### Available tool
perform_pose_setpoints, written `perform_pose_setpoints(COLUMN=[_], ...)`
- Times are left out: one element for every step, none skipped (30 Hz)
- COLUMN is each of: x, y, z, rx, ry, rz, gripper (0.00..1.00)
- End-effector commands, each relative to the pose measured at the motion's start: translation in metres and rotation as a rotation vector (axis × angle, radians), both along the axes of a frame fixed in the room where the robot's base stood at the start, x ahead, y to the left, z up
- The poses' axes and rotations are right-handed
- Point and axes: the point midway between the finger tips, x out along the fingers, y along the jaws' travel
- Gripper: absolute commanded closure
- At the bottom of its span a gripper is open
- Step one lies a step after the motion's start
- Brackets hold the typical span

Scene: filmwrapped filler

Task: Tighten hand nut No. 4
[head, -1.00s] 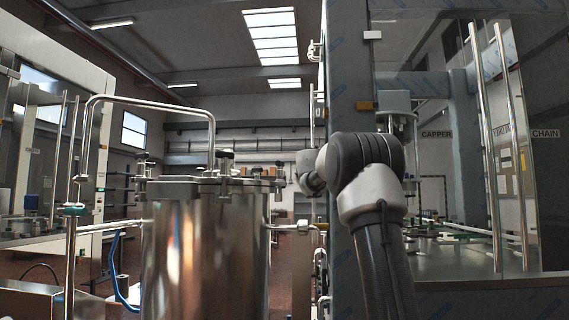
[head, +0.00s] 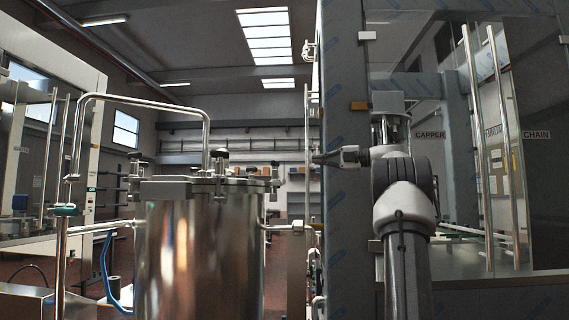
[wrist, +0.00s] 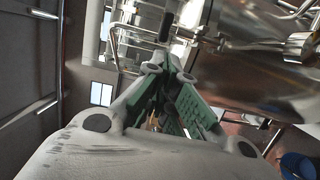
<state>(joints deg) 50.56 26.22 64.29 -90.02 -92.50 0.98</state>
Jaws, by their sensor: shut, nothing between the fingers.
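A shiny steel tank (head: 200,250) stands left of centre in the head view, with a flat lid (head: 185,185) on top. Dark-topped hand nuts stand around the lid rim: one at the left (head: 136,157), one near the pipe (head: 221,156) and one at the right edge (head: 274,168). I see no numbers, so I cannot tell which is No. 4. My gripper (head: 316,158) is shut and empty, pointing left, to the right of the lid and apart from the nuts in the picture. In the wrist view its green-padded fingers (wrist: 168,66) converge, with the tank (wrist: 245,45) beyond at upper right.
A bent steel pipe (head: 145,98) arches over the lid. A grey pillar (head: 345,220) of the glazed capper machine stands close by my arm at the right. A side pipe (head: 285,227) leaves the tank's right. A blue bin (wrist: 298,166) shows at the wrist view's lower right.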

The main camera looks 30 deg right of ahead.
Motion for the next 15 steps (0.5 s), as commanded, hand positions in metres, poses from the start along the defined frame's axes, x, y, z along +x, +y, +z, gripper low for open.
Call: perform_pose_setpoints(x=[0.001, 0.003, 0.005, 0.007, 0.01, 0.015, 0.018, 0.023, 0.029, 0.034, 0.039, 0.046, 0.051, 0.056, 0.062], y=[0.001, 0.002, 0.005, 0.007, 0.009, 0.013, 0.017, 0.021, 0.026, 0.03, 0.035, 0.041, 0.045, 0.05, 0.055], z=[0.0, 0.0, 0.0, 0.0, 0.0, 0.0, 0.0, 0.0, 0.0, 0.0, 0.0, 0.0, 0.0, 0.0, 0.0], rx=[-0.013, -0.019, -0.022, -0.023, -0.022, -0.022, -0.022, -0.022, -0.022, -0.021, -0.021, -0.021, -0.02, -0.02, -0.02], ry=[-0.012, -0.017, -0.02, -0.021, -0.02, -0.02, -0.019, -0.019, -0.019, -0.019, -0.019, -0.019, -0.018, -0.018, -0.018], rz=[0.001, 0.0, 0.0, 0.0, 0.0, 0.0, 0.001, 0.001, 0.0, 0.001, 0.001, 0.0, 0.001, 0.0, 0.0], gripper=[1.0, 1.0, 1.0, 1.0, 1.0, 1.0, 1.0, 1.0, 1.0, 1.0, 1.0, 1.0, 1.0, 1.0, 1.0])
